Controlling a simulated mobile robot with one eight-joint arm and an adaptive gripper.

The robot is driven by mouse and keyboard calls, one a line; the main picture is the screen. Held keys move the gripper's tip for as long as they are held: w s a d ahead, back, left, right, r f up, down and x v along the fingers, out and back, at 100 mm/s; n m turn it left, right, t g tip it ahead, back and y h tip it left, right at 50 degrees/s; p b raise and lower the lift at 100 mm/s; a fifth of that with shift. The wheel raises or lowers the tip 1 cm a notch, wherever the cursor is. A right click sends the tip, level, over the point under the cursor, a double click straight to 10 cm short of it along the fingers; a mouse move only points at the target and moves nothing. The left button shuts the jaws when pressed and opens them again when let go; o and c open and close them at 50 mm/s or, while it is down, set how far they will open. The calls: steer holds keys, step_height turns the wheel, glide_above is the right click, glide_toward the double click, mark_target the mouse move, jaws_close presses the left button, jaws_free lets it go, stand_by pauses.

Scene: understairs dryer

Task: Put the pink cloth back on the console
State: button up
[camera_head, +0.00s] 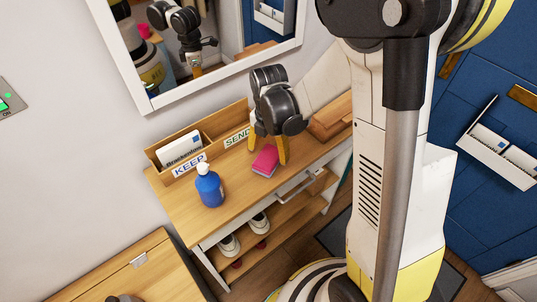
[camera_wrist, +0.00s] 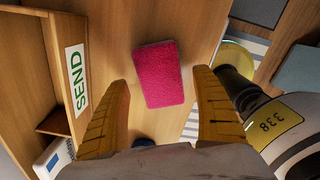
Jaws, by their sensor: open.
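The pink cloth (camera_head: 265,161) is a small folded block lying on the wooden top of the console (camera_head: 187,205), right of the blue bottle. In the wrist view the cloth (camera_wrist: 158,74) lies flat on the wood, a little beyond my fingertips and between their lines. My gripper (camera_head: 268,146) points down over the console, its two yellow fingers on either side of the cloth in the head view. In the wrist view my gripper (camera_wrist: 165,92) is open with nothing between the fingers. I cannot tell the exact height of the fingertips above the wood.
A blue bottle (camera_head: 209,188) with a white cap stands on the console. Behind is a wooden letter sorter marked KEEP and SEND (camera_head: 237,138). A mirror (camera_head: 220,40) hangs above. Shoes (camera_head: 229,246) sit on the shelf below. A wooden box (camera_head: 328,115) is at the console's far end.

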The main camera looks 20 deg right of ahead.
mark_target(269, 156)
step_height(269, 156, up, 9)
steer(key=p, duration=0.3)
steer(key=s+r+m+t, duration=0.3)
steer(key=s+r+m, duration=0.3)
steer(key=m, duration=0.7)
steer(key=s+r+m+t, duration=0.4)
steer(key=s+r+m, duration=0.2)
steer(key=m, duration=0.7)
steer(key=shift+s+r, duration=0.4)
steer(key=shift+r, duration=0.15)
